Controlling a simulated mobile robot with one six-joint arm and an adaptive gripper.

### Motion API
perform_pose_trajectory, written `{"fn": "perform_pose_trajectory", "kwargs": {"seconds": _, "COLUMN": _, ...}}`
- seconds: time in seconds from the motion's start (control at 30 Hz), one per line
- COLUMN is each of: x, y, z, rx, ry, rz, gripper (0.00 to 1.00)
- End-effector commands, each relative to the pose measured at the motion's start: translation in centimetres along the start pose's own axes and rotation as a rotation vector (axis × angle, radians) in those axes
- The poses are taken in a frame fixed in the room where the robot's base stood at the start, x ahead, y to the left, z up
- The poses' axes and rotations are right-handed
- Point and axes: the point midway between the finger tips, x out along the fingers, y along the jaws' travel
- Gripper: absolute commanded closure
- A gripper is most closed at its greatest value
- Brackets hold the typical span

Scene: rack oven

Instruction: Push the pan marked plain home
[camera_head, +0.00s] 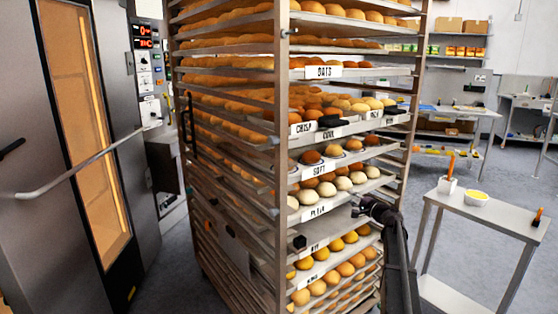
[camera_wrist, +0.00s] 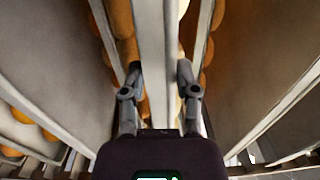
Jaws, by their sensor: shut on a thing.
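The pan whose label appears to read PLAIN (camera_head: 316,210) sits in the tall rack, below the pan marked SOFT (camera_head: 318,170). It carries pale, round rolls. My gripper (camera_head: 361,207) is at its front edge, right of the label. In the wrist view, my gripper's two fingers (camera_wrist: 158,84) are closed on either side of a pale metal strip (camera_wrist: 157,45), which looks like the pan's front rim. How far the pan stands out of the rack is hard to tell.
The rack (camera_head: 283,100) is filled with bread pans above and below. A dark block (camera_head: 298,243) is at the front of the pan below. An oven door with a long handle (camera_head: 65,180) stands at left. A small steel table (camera_head: 487,209) is at right, with open floor around it.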

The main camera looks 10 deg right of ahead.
Motion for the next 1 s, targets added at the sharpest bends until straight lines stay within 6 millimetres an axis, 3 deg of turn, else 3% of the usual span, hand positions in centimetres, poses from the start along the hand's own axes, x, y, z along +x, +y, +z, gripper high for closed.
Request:
{"fn": "perform_pose_trajectory", "kwargs": {"seconds": 0.8, "x": 0.59, "y": -0.11, "z": -0.01, "rx": 0.004, "ry": 0.0, "rz": -0.006, "gripper": 1.0}}
{"fn": "perform_pose_trajectory", "kwargs": {"seconds": 0.83, "x": 0.59, "y": -0.11, "z": -0.02, "rx": 0.004, "ry": 0.0, "rz": -0.006, "gripper": 0.51}}
{"fn": "perform_pose_trajectory", "kwargs": {"seconds": 0.93, "x": 0.58, "y": -0.11, "z": -0.02, "rx": 0.004, "ry": 0.0, "rz": -0.006, "gripper": 0.21}}
{"fn": "perform_pose_trajectory", "kwargs": {"seconds": 1.0, "x": 0.57, "y": -0.11, "z": -0.02, "rx": 0.004, "ry": 0.0, "rz": -0.006, "gripper": 0.2}}
